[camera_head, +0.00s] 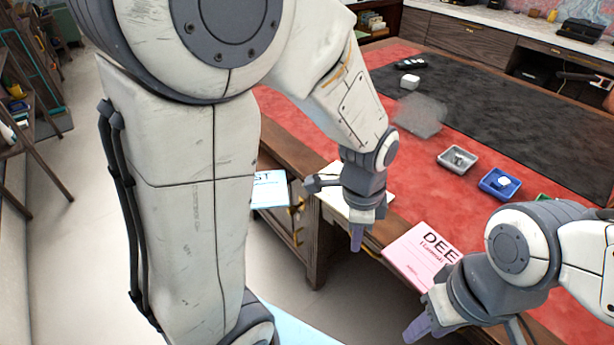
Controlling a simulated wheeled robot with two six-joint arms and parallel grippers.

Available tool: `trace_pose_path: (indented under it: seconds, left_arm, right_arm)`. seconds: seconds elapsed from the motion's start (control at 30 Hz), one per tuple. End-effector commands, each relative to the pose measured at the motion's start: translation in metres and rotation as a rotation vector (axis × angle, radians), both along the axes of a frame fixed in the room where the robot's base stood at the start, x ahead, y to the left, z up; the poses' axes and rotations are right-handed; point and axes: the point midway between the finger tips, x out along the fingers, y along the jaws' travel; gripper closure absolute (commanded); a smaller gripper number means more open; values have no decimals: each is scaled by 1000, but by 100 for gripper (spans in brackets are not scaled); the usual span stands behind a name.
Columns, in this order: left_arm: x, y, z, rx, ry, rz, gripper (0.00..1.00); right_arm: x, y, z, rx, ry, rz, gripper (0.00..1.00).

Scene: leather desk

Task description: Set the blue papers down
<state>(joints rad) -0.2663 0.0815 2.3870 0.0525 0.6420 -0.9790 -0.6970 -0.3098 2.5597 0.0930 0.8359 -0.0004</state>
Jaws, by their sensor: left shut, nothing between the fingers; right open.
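A light blue paper (271,190) with dark lettering shows at the desk's near left edge, partly hidden behind my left arm. A second light blue flat sheet or surface (300,328) shows at the bottom of the picture, mostly hidden by my arm; I cannot tell what it rests on. My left gripper (357,238) is shut and empty, pointing down at the desk's near edge, apart from the blue paper and to its right. My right gripper (418,330) is open at the lower right, below a pink booklet (418,256).
A white sheet (338,204) lies behind my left gripper. Grey (457,159) and blue (498,184) trays stand on the red desk top, with a green one (545,198) partly hidden. A black mat (480,110) covers the back. Drawers (292,222) sit below the near edge.

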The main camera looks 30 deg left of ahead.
Motion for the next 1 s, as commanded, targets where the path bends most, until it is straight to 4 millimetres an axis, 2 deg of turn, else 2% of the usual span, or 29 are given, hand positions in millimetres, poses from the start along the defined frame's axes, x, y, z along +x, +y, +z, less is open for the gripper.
trace_pose_path:
  seconds: [0.03,0.1,0.2,0.3,0.43,0.57,0.73,1.0]
  left_arm:
    - [17,21,15,11,7,-70,100]
    - [38,48,16,22,5,-203,100]
    - [58,88,12,33,6,-380,100]
    - [69,124,6,39,7,-531,100]
    - [74,156,-3,43,8,-671,100]
    - [76,171,-11,44,8,-742,100]
    - [75,173,-29,42,10,-762,100]
    - [75,172,-84,42,11,-760,100]
  right_arm:
    - [0,0,30,0,0,0,59]
    - [0,0,48,0,0,0,59]
    - [0,0,72,0,0,0,59]
    - [0,0,89,0,0,0,59]
    - [0,0,103,0,0,0,59]
    - [0,0,107,0,0,0,59]
    - [0,0,106,-1,1,0,59]
    - [0,0,107,0,0,0,59]
